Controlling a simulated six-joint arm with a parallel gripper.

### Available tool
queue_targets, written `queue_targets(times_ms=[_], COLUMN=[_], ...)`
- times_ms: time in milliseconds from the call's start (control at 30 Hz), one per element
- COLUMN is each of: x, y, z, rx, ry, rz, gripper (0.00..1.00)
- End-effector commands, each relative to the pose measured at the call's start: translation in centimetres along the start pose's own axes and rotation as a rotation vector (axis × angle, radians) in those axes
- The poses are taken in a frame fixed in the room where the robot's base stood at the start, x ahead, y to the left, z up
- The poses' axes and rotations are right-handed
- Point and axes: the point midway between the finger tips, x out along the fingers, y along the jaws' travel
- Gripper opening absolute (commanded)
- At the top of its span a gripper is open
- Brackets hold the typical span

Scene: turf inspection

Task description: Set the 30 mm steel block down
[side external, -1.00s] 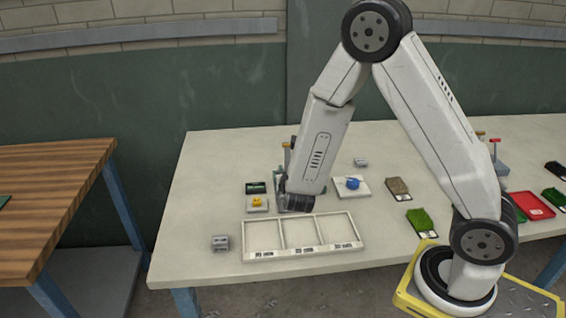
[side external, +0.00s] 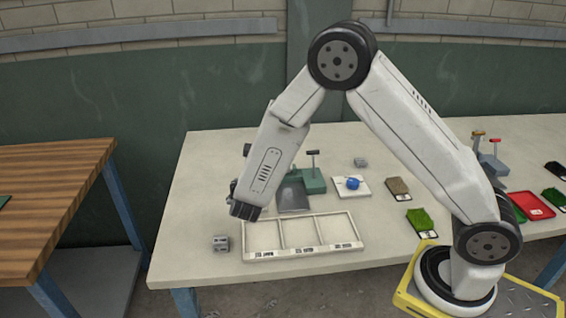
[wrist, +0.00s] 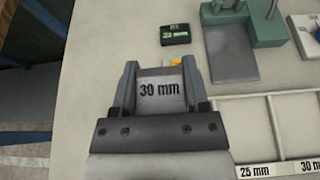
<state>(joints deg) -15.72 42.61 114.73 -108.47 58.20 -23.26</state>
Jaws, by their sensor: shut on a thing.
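My gripper (wrist: 160,88) is shut on the steel block (wrist: 160,90), whose face reads "30 mm", between its two jaws in the wrist view. In the side view my gripper (side external: 236,190) is above the table, behind and left of the tray, and the block cannot be made out. The white three-compartment tray (side external: 301,251) looks empty. In the wrist view it is at the lower right (wrist: 255,97), with labels reading "25 mm" and "30 mm".
A green gauge stand (side external: 313,184) with a grey plate is behind the tray. A small display (wrist: 174,35) with green digits lies beyond my jaws, near a partly hidden yellow item (wrist: 176,62). Another grey block (side external: 220,243) sits left of the tray.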

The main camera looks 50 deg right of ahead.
Motion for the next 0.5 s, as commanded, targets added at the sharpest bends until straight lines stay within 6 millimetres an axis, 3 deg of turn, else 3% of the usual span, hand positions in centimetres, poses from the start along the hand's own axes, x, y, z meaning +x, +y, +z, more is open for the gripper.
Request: queue_targets(times_ms=[500], x=[5.4], y=[4.5], z=[-0.9], rx=[0.001], ry=[-0.001], rz=[0.000], gripper=[0.00])
